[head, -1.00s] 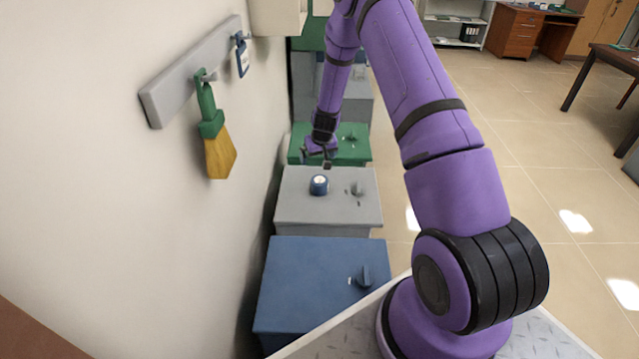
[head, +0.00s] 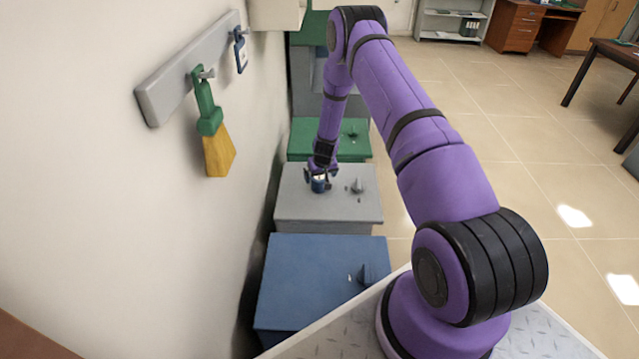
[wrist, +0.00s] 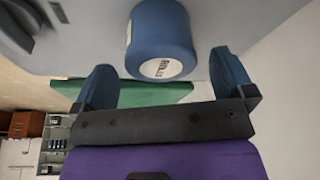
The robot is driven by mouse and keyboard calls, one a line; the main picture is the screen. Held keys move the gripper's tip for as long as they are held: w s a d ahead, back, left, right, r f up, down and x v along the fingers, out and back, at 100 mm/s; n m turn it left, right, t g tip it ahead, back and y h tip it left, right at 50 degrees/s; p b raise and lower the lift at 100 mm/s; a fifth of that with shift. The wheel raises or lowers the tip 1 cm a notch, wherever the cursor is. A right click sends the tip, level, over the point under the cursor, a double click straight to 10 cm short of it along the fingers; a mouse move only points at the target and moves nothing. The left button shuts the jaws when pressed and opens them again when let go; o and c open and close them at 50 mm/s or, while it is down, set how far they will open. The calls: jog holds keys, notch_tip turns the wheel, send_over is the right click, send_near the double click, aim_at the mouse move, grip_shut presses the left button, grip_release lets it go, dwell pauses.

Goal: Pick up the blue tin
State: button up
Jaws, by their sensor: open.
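The blue tin (head: 320,185) stands on top of the grey furnace (head: 345,208), close to the wall. In the wrist view the tin (wrist: 160,32) is a blue cylinder with a white label on its end. My gripper (head: 320,176) is over the tin, pointing down at it. In the wrist view my gripper (wrist: 162,80) is open, with one finger on each side of the tin's near end. Gaps show between the fingers and the tin. The head view partly hides the tin behind the gripper.
A knob (head: 357,186) stands on the grey furnace right of the tin. A blue furnace (head: 315,280) is nearer and a green one (head: 300,140) farther. A rack (head: 185,75) with a green-handled brush (head: 213,130) hangs on the wall. The floor at right is open.

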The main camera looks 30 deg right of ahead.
aim_at(320, 177)
jog(key=x, duration=0.4)
jog(key=shift+f, duration=0.1)
jog(key=c, duration=1)
jog(key=shift+o, duration=0.2)
